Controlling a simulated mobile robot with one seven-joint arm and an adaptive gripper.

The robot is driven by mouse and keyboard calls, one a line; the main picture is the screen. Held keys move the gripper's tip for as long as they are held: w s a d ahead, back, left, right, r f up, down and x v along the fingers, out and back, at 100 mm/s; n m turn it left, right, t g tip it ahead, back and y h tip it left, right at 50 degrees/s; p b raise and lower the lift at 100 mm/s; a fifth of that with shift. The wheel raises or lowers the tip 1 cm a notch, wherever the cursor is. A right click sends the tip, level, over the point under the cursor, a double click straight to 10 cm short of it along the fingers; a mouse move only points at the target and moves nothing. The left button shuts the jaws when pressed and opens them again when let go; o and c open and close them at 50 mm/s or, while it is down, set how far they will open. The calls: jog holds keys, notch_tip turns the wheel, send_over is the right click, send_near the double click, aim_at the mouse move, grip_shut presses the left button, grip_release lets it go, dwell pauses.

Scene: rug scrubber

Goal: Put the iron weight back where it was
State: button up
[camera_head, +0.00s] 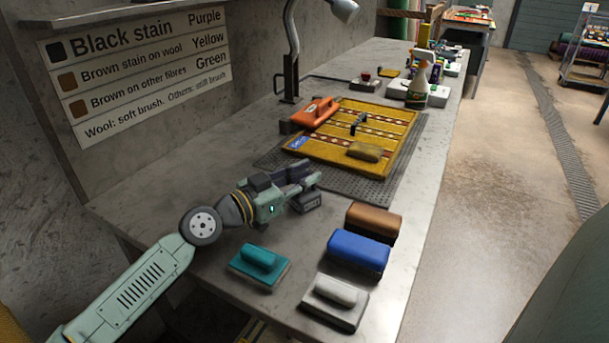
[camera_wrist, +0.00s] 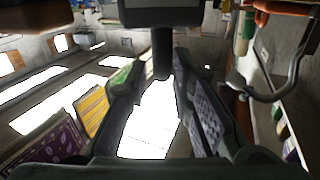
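The iron weight appears to be the dark block with a pale label (camera_head: 306,202), below the tip of my gripper (camera_head: 302,170) over the near left part of the bench. In the wrist view, which looks upside down, the dark block (camera_wrist: 145,14) is at the top edge. Its thin stem runs down between my fingertips (camera_wrist: 163,72), and the fingers close in on it from both sides. I cannot tell whether the block touches the bench. The patterned yellow rug (camera_head: 325,151) lies behind, on a dark perforated mat (camera_head: 402,178).
Teal (camera_head: 260,264), white (camera_head: 335,300), blue (camera_head: 357,252) and brown (camera_head: 374,221) brushes stand in front. A lamp (camera_head: 291,75) rises behind; a spray bottle (camera_head: 418,85) stands farther off.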

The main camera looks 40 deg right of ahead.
jog(key=shift+o, duration=0.6)
jog(key=shift+s+f, duration=0.1)
jog(key=shift+f, duration=0.5)
jog(key=shift+r, duration=0.45)
jog(key=a, duration=0.3)
jog(key=a+b, duration=0.1)
jog(key=a, duration=0.7)
jog(key=shift+r+b, duration=0.25)
jog(key=shift+b, duration=0.15)
jog(key=shift+a+r, duration=0.1)
jog(key=shift+a, duration=0.4)
